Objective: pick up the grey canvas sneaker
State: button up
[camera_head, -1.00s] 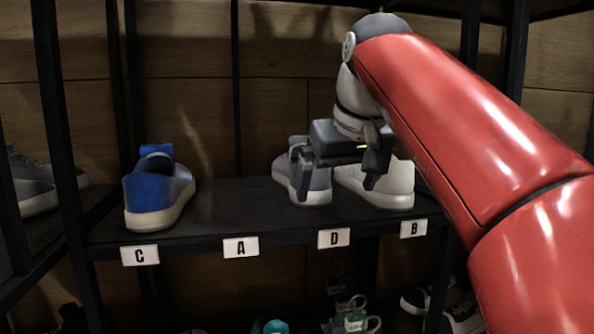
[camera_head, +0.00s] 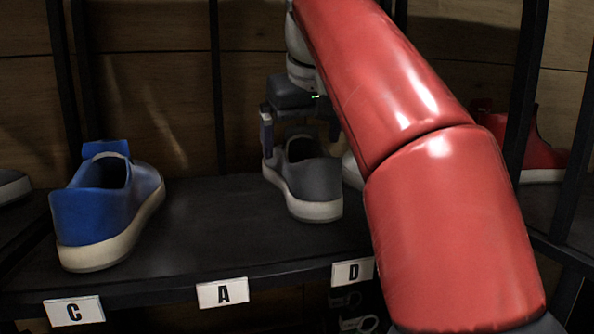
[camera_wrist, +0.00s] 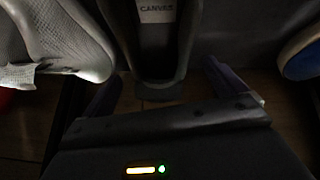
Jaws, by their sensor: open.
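The grey canvas sneaker (camera_head: 312,180) stands upright on the dark shelf above the labels A and D, with a pale sole. In the wrist view the sneaker (camera_wrist: 155,72) lies between the two spread fingers of my gripper (camera_wrist: 160,82), with a "CANVES" label inside. The jaws are open. I cannot tell whether a finger touches the sneaker.
A blue sneaker (camera_head: 107,208) stands at the left above label C. A white sneaker (camera_wrist: 55,42) is close beside the grey one, mostly hidden by my arm in the head view. A red shoe (camera_head: 535,150) is at the right beyond a black post. The shelf (camera_head: 210,230) between blue and grey is clear.

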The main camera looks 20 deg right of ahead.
aim_at(301, 156)
jog(key=b+x, duration=0.1)
jog(key=x, duration=0.4)
jog(key=shift+w+d+f, duration=0.15)
jog(key=shift+w, duration=0.15)
jog(key=c, duration=1.4)
